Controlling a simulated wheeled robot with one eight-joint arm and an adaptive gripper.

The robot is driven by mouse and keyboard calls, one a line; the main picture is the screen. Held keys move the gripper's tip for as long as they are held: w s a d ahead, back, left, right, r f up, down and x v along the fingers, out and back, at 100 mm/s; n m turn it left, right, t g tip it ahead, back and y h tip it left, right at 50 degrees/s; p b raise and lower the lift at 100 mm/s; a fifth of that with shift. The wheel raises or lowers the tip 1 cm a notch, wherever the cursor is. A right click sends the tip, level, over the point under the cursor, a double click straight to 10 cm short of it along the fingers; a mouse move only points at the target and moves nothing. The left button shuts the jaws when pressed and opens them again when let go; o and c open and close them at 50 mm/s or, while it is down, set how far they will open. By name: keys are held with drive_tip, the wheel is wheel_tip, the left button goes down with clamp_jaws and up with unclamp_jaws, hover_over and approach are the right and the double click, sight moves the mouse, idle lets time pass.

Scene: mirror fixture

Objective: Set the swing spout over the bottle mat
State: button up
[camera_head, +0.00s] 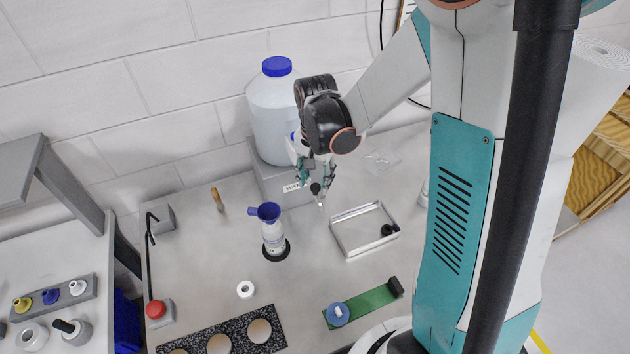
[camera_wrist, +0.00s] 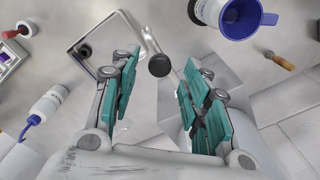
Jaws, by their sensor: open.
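The large white jug (camera_head: 275,115) with a blue cap stands on a grey labelled block (camera_head: 268,178) by the wall. A short spout (camera_head: 320,201) with a black knob shows in front of the block; the wrist view shows its pale tube (camera_wrist: 150,40) and black end (camera_wrist: 159,66), pointing towards the tray side. The round black bottle mat (camera_head: 277,258) lies left of the spout, under a white bottle (camera_head: 272,236) with a blue funnel (camera_head: 265,212). My gripper (camera_head: 315,180) is open above the spout; its fingers (camera_wrist: 160,88) are either side of the black end. Contact cannot be told.
A metal tray (camera_head: 343,241) with a black item lies right of the bottle. A green strip (camera_head: 372,305), a white ring (camera_head: 246,289), a black speckled holder (camera_head: 240,330) and a bent black rod with a red knob (camera_head: 155,309) are in front and left.

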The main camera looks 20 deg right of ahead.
drive_tip(key=shift+f, duration=1.05)
clamp_jaws()
drive_tip(key=w+a+m+b, duration=0.5)
drive_tip(key=a+m+b, duration=0.1)
drive_tip(key=a+m, duration=0.4)
drive_tip(key=shift+a+b, duration=0.2)
drive_tip(key=shift+b, duration=0.15)
drive_tip(key=shift+r, duration=0.1)
